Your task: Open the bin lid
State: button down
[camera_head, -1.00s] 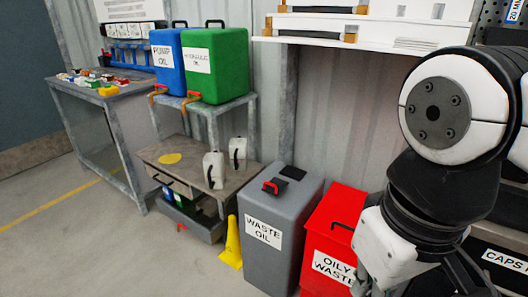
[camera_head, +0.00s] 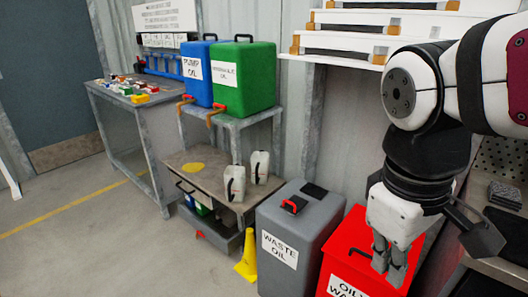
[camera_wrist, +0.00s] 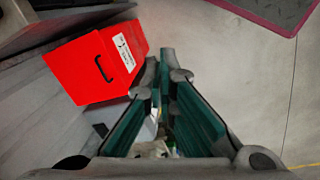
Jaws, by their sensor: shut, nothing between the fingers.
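The red bin labelled OILY WASTE (camera_head: 345,262) stands at the lower right in the head view, its lid down. A black handle sits on its top, and the bin (camera_wrist: 85,75) and handle (camera_wrist: 103,69) also show at the upper left in the wrist view. The grey WASTE OIL bin (camera_head: 285,222) stands to its left, with a red grip (camera_head: 293,205) on its closed top. My gripper (camera_head: 389,264) points down, shut and empty, in front of the red bin's right part in the head view. It hides part of the bin. Contact cannot be told.
A yellow cone-like object (camera_head: 246,262) stands left of the grey bin. A low bench (camera_head: 215,182) with two white jugs, and a stand with blue (camera_head: 198,75) and green (camera_head: 244,78) drums, are behind left. Floor at left is clear.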

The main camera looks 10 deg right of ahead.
jog(key=w+d+f+n+g+p, duration=0.1)
jog(key=w+d+f+n+p, duration=0.25)
jog(key=w+d+n, duration=0.45)
jog(key=w+d+f+n+p, duration=0.3)
jog(key=w+d+n+p, duration=0.2)
jog(key=w+d+n, duration=0.45)
jog(key=w+f+n, duration=0.1)
jog(key=f, duration=0.5)
jog(key=w+d+f+n+y+p, duration=0.1)
jog(key=w+f+n, duration=0.1)
jog(key=f, duration=0.4)
jog(key=w+d+f+n, duration=0.1)
jog(key=f, duration=0.5)
jog(key=shift+w+d+n+t+y+p, duration=0.15)
jog(key=shift+w+n+t+y+p, duration=0.15)
jog(key=shift+y+p, duration=0.1)
jog(key=shift+r, duration=0.1)
